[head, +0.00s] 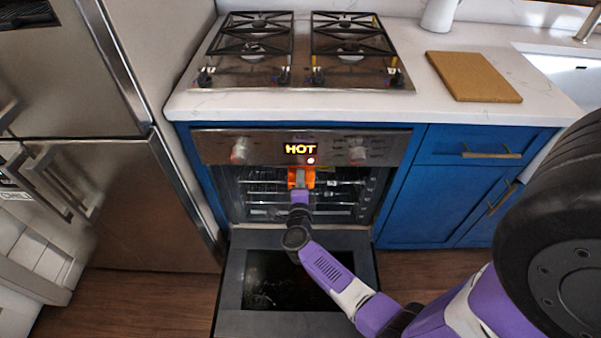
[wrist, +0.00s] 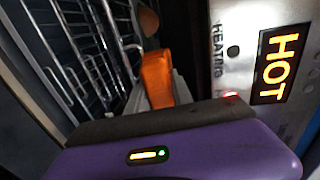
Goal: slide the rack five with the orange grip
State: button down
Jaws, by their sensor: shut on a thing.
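The oven (head: 300,148) is open, with wire racks (head: 340,195) inside; the racks also show at the left of the wrist view (wrist: 85,50). The orange grip (head: 309,172) is at the front of the oven, under the control panel. It also shows in the wrist view (wrist: 158,80), just beyond the purple body of my gripper. My gripper (head: 301,181) is at the oven mouth, shut on the orange grip. The fingertips are partly hidden, and I cannot tell which rack bar the grip joins.
The oven door (head: 235,285) is lowered flat beneath my arm. The panel display (head: 300,149) reads HOT. Blue cabinets (head: 465,190) flank the oven on the right, and a steel fridge (head: 130,205) stands at left. A cutting board (head: 472,77) lies on the counter.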

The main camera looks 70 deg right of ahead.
jog(key=f+p+v, duration=0.1)
jog(key=f+v, duration=0.1)
jog(key=v, duration=1)
jog(key=f+p+v, duration=0.1)
jog(key=p+v, duration=0.1)
jog(key=v, duration=1)
jog(key=shift+s+a+f, duration=0.15)
jog(key=shift+s+f, duration=0.2)
jog(key=shift+f, duration=0.45)
jog(key=shift+r, duration=0.1)
jog(key=s+a+r+p, duration=0.2)
jog(key=a+r, duration=0.2)
jog(key=a, duration=0.1)
jog(key=shift+r+p, duration=0.2)
jog(key=shift+p, duration=0.1)
dwell(0.8)
jog(key=shift+w, duration=0.1)
dwell(0.6)
